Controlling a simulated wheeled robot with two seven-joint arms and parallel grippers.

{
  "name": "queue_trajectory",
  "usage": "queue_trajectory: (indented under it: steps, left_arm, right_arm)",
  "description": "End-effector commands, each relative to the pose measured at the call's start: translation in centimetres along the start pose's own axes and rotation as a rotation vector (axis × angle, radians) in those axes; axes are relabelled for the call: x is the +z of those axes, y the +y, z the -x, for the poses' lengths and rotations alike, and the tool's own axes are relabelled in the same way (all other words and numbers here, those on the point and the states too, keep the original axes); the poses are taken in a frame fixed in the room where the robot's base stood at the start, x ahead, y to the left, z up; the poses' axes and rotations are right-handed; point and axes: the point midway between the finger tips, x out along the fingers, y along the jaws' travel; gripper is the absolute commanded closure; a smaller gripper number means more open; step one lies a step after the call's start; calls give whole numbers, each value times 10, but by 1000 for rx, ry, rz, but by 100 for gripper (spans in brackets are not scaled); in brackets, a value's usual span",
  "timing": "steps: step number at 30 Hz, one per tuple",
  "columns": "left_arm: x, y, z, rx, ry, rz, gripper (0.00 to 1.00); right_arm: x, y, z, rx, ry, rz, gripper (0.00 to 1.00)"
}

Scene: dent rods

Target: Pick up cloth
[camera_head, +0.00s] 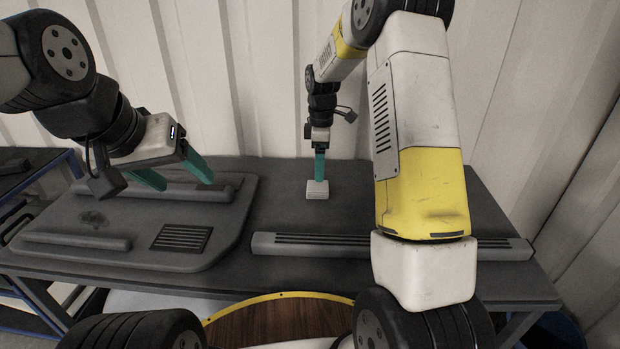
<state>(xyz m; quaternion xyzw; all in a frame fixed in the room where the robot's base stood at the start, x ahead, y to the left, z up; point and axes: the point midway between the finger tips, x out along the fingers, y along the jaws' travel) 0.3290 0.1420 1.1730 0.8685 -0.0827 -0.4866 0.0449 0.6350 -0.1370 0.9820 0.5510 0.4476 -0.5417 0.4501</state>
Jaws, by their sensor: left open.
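A small white folded block that looks like the cloth (317,190) lies on the dark table, near its back edge and right of the panel. My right gripper (320,176) points straight down at it, with its teal fingertips at the cloth's top. The fingers line up one behind the other, so I cannot tell whether they are closed on it. My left gripper (187,182) is open and empty above the panel, its two teal fingers spread and pointing down to the right.
A large grey panel (215,225) with a dark mark (95,219) and a slotted vent covers the table's left part. A long grey slotted bar (340,246) lies across the table (275,195) in front of the cloth. A corrugated wall (270,80) stands close behind.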

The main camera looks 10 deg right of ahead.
Motion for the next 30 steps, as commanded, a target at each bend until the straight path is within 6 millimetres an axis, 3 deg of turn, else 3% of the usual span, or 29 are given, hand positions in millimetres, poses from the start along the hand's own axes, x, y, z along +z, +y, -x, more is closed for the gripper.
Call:
queue_trajectory:
  steps: [14,21,29,30]
  left_arm:
    - [0,0,0,0,0,0,35]
    - [0,0,0,0,0,0,35]
    - [0,0,0,0,0,0,35]
    - [0,0,0,0,0,0,35]
  right_arm:
    - [-3,6,-49,-14,-9,35,20]
    - [-6,10,-84,-14,-9,34,20]
    - [-6,10,-89,-11,-8,33,20]
    - [-6,10,-89,-11,-8,34,26]
